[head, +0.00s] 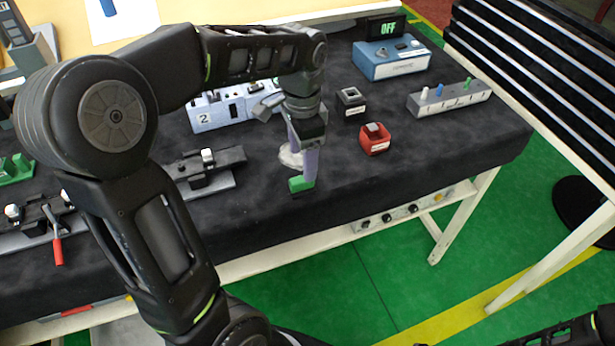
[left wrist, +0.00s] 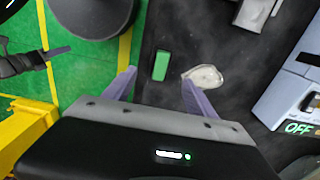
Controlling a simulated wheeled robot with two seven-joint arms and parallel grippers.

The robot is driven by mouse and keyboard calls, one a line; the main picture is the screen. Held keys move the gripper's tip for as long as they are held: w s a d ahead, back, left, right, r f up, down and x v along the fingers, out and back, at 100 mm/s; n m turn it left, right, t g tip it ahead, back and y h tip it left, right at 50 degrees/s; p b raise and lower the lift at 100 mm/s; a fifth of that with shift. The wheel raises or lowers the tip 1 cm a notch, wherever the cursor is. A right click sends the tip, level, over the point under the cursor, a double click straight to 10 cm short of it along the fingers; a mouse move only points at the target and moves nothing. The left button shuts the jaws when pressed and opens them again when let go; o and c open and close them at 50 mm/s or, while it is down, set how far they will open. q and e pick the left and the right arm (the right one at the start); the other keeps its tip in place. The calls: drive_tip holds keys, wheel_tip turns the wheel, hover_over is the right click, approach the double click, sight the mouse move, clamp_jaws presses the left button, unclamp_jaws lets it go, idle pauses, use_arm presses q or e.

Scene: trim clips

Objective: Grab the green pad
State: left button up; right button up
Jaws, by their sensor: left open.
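The green pad (head: 299,185) lies on the dark table mat near the front edge. It also shows in the left wrist view as a small green block (left wrist: 160,66). My left gripper (head: 305,160) points down over it, with the fingers partly overlapping the pad in the head view. In the left wrist view the open fingers (left wrist: 158,77) sit on either side of the pad's line, with nothing held between them. Part of my right arm (head: 560,335) shows at the bottom right; a dark part with a pale finger (left wrist: 57,51), seemingly my right gripper, shows in the left wrist view.
A whitish blob (left wrist: 204,76) lies beside the pad, close to one left finger. A red block holder (head: 374,143), a dark square fixture (head: 350,103) and a grey strip with coloured pegs (head: 450,98) stand to the right. A dark clamp fixture (head: 205,172) is left.

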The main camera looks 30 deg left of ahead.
sight(302, 179)
use_arm(q)
drive_tip(key=shift+s, duration=0.15)
drive_tip(key=shift+f, duration=1.3)
drive_tip(key=shift+f, duration=0.1)
wheel_tip(302, 179, down, 5)
drive_tip(key=shift+a+f+p, duration=0.1)
drive_tip(key=shift+p, duration=0.55)
drive_tip(key=shift+c, duration=0.4)
clamp_jaws()
